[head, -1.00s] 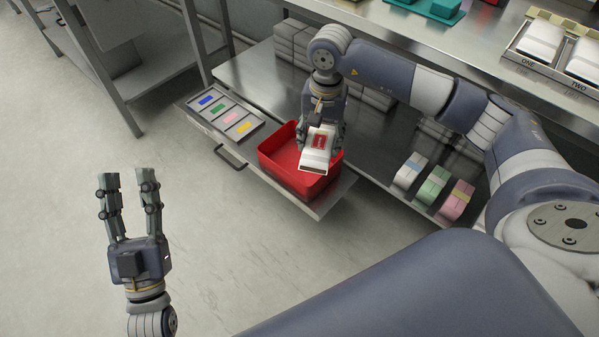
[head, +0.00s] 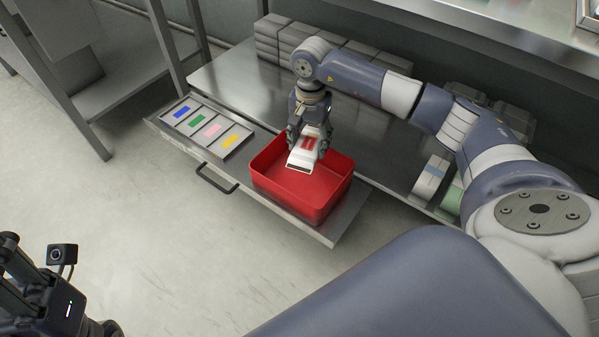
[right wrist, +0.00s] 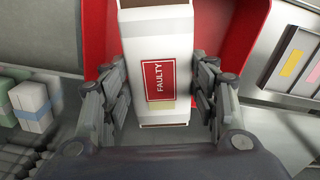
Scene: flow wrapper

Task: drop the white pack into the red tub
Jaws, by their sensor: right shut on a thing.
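The white pack (head: 302,158) has a red label reading "FAULTY" in the right wrist view (right wrist: 156,28). My right gripper (head: 309,137) is shut on it, with the fingers on its two sides, and the pack tilts downward toward the front. The red tub (head: 318,206) stands open on the pulled-out drawer, and the pack hangs over its opening. The tub's inside looks empty where I can see it; part is hidden behind the pack and gripper. My left gripper (head: 12,262) is only partly in view at the lower left, away from the tub, its fingers cut off.
A tray with blue, green, pink and yellow cards (head: 206,128) lies left of the tub on the drawer. The drawer handle (head: 216,180) sticks out in front. Grey stacked boxes (head: 268,38) line the back. A pack with a blue band (head: 432,176) stands to the right.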

